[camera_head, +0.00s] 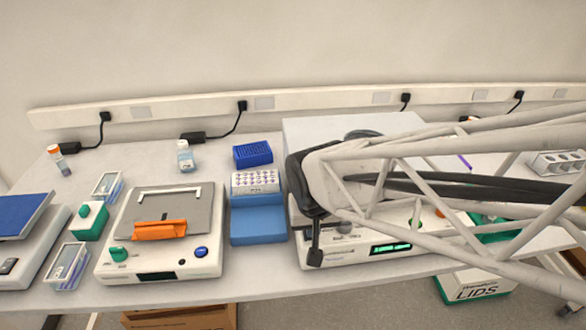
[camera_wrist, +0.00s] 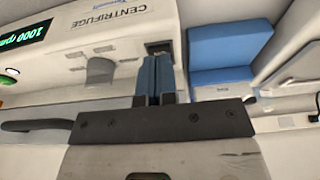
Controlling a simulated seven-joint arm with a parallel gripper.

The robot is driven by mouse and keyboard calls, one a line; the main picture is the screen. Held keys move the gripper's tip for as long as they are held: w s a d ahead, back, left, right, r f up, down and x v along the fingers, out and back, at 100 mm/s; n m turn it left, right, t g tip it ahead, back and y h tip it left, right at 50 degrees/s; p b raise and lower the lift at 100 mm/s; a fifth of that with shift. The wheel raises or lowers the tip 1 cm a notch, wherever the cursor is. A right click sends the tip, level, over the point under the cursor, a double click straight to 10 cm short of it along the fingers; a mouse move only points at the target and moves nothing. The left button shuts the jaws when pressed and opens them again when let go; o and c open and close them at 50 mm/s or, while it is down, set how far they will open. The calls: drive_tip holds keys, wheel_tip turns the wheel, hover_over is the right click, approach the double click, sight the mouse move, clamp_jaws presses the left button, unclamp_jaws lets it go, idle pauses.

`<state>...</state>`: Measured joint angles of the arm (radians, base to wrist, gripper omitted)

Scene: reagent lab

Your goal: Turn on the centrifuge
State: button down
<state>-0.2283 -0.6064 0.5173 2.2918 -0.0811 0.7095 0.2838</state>
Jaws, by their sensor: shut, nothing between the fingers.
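The centrifuge (camera_head: 350,257) is a white box at the right of the bench, partly hidden behind my arm in the head view. Its green display (camera_head: 390,248) is lit, and in the wrist view the display (camera_wrist: 22,40) reads 1000 rpm. The wrist view shows the labelled front panel (camera_wrist: 95,28) upside down, with a grey knob (camera_wrist: 100,70). A small black switch (camera_wrist: 159,46) sits at the panel's end. My gripper (camera_wrist: 155,62) is shut and empty, its blue fingertips right at the switch; I cannot tell whether they touch it. In the head view my gripper (camera_head: 315,255) is at the centrifuge's left front.
A blue box (camera_head: 258,226) and a tube rack (camera_head: 255,182) stand close to the left of the centrifuge. A white device (camera_head: 125,262) with an orange piece is further left. A LIDS box (camera_head: 475,287) stands below at right.

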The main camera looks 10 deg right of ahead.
drive_tip(key=shift+r, duration=0.25)
idle(0.3)
drive_tip(key=shift+s+r, duration=0.1)
drive_tip(key=shift+r, duration=0.5)
drive_tip(key=s+v, duration=0.2)
drive_tip(key=v, duration=1)
drive_tip(key=shift+d+f, duration=0.15)
drive_tip(key=s+d+f, duration=0.3)
drive_tip(key=s+d, duration=0.1)
drive_tip(key=d, duration=0.4)
drive_tip(key=shift+s, duration=0.25)
drive_tip(key=shift+d, duration=0.1)
idle(1.2)
drive_tip(key=shift+f, duration=0.1)
